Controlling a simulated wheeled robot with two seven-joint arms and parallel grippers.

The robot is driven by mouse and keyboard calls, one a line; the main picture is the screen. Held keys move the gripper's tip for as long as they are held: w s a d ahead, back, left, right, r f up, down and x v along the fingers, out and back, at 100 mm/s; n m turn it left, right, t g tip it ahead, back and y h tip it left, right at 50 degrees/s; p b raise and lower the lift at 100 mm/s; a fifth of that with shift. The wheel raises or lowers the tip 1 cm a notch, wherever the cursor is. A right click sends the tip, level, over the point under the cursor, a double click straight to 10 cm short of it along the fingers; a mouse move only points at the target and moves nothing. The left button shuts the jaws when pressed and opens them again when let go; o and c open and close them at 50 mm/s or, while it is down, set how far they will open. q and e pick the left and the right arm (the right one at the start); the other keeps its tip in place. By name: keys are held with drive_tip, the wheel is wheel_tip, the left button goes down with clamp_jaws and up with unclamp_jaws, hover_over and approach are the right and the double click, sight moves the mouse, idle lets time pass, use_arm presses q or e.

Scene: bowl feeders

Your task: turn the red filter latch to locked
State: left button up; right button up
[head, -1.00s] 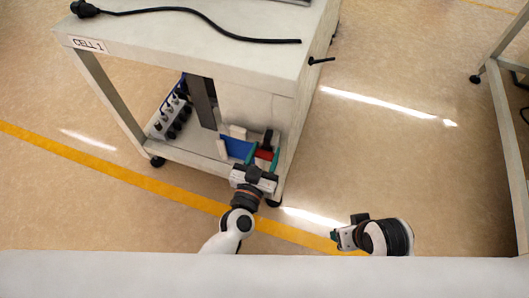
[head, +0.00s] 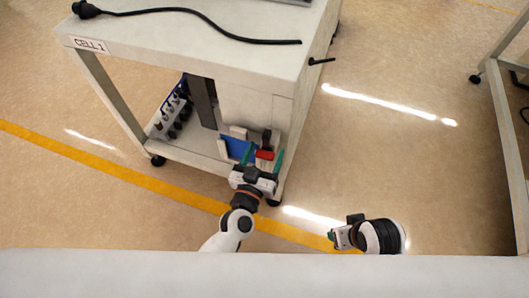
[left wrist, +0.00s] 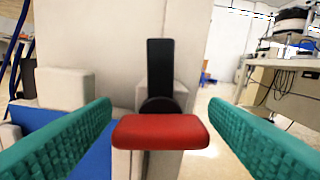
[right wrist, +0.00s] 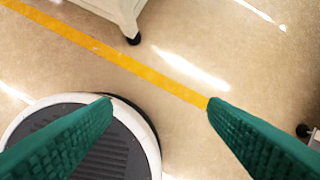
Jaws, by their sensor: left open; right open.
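The red filter latch (head: 264,155) is at the lower right of the cart, low on its front. In the left wrist view its red handle (left wrist: 160,132) lies crosswise in front of a black upright piece (left wrist: 160,70) with a round pivot. My left gripper (head: 260,165) is open, with its green fingers on either side of the red handle; gaps show on both sides and nothing is held. My right gripper (right wrist: 160,103) is open and empty above the floor, away from the cart.
A blue panel (head: 239,148) and pale blocks sit left of the latch. The cart (head: 190,50) carries a black cable (head: 200,14) on top. Several black-capped fittings (head: 172,118) stand on its lower shelf.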

use_arm(q)
drive_tip(key=p+v, duration=0.1)
drive_tip(key=v, duration=1.1)
use_arm(e)
drive_tip(key=x, duration=0.2)
drive_tip(key=s+x, duration=0.1)
drive_tip(key=x, duration=0.2)
drive_tip(key=shift+s+f, duration=0.1)
drive_tip(key=shift+f, duration=0.2)
